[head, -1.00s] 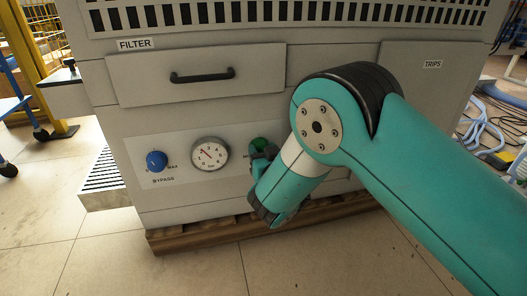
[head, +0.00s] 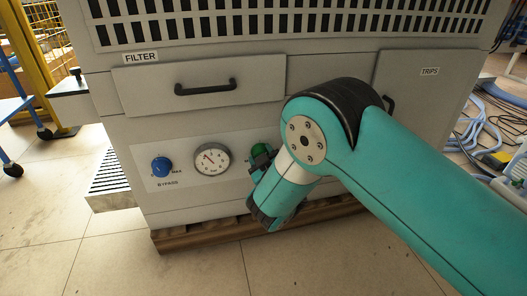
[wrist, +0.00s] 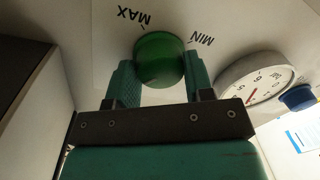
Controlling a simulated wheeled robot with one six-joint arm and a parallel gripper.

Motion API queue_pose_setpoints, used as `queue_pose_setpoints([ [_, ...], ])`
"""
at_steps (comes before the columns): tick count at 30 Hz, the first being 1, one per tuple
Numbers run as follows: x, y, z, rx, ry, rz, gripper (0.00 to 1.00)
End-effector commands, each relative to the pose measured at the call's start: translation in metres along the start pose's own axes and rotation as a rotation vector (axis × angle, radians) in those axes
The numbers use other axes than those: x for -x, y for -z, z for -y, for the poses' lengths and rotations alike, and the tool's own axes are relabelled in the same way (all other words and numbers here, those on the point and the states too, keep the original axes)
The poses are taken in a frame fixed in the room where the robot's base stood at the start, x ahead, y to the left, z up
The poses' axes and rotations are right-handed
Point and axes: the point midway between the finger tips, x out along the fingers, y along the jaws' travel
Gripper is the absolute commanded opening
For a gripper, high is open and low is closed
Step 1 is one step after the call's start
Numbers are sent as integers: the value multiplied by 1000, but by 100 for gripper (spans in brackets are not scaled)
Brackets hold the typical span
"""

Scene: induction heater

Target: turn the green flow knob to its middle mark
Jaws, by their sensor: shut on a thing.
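The green flow knob (head: 260,148) is on the lower front panel, right of the round gauge, and is partly hidden by my gripper in the head view. In the wrist view the knob (wrist: 159,62) is a green dome between MAX and MIN labels, with a short tick beside each. My gripper (wrist: 160,80) has one finger on each side of the knob and is shut on it. In the head view my gripper (head: 263,160) reaches the panel from the lower right. I cannot make out a pointer on the green knob.
The white gauge (head: 212,159) with a red needle sits close to the left of my gripper. The blue BYPASS knob (head: 161,167) is further left. A FILTER drawer (head: 150,88) with a black handle is above. Open floor lies in front of the cabinet.

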Motion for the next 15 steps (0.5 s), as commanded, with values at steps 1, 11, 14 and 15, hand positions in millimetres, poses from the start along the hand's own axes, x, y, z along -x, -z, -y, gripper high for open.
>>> queue_pose_setpoints([
  [1, 0, 4, 0, 42, 2, 2, 24],
  [11, 0, 4, 1, 347, 1, 26, 24],
  [14, 0, 4, 1, 428, 0, 33, 24],
  [15, 0, 4, 2, 458, 0, 35, 24],
])
